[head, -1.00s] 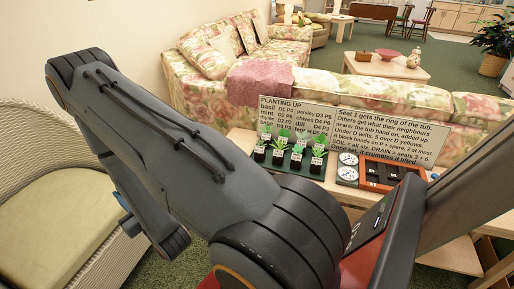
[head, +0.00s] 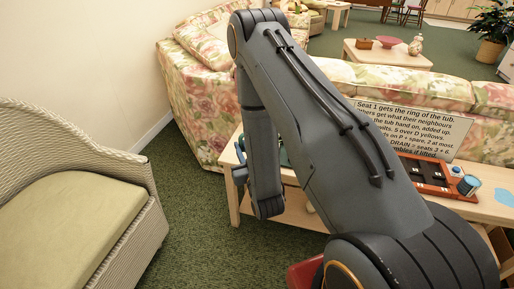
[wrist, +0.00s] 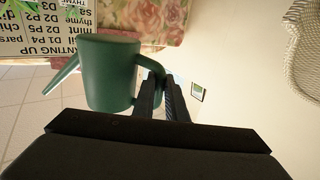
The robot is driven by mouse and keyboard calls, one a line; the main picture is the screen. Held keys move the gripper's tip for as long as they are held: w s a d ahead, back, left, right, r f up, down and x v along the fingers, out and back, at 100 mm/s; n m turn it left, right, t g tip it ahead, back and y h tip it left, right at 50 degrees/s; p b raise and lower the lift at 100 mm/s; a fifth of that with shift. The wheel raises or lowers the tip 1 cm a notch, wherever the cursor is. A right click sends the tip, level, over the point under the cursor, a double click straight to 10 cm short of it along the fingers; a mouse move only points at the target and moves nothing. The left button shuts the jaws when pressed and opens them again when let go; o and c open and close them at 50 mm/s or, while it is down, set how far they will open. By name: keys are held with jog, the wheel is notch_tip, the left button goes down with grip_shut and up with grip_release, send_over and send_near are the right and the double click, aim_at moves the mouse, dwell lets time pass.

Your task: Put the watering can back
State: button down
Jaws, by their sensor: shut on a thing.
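The green watering can (wrist: 110,75) fills the left middle of the wrist view, which appears upside down, with its spout to the left. My gripper (wrist: 163,92) is shut on the can's handle at its right side. My wrist hangs near the left end of the wooden table (head: 234,158).
A sign (head: 415,125) stands on the table, partly behind my arm. A wicker chair (head: 75,185) stands left; green carpet (head: 195,215) lies between. A floral sofa is behind.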

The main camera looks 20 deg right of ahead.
jog(key=w+f+h+b, duration=0.1)
jog(key=w+f+b, duration=0.1)
jog(key=w+b, duration=1.5)
jog(key=shift+m, duration=0.4)
jog(key=f, duration=0.3)
jog(key=w+f, duration=0.1)
jog(key=f, duration=0.5)
jog(key=shift+w+a+f, duration=0.2)
jog(key=shift+a+f, duration=0.2)
jog(key=shift+f, duration=0.15)
jog(key=c, duration=2)
grip_release()
jog(key=shift+c, duration=0.2)
jog(key=shift+o, duration=1.4)
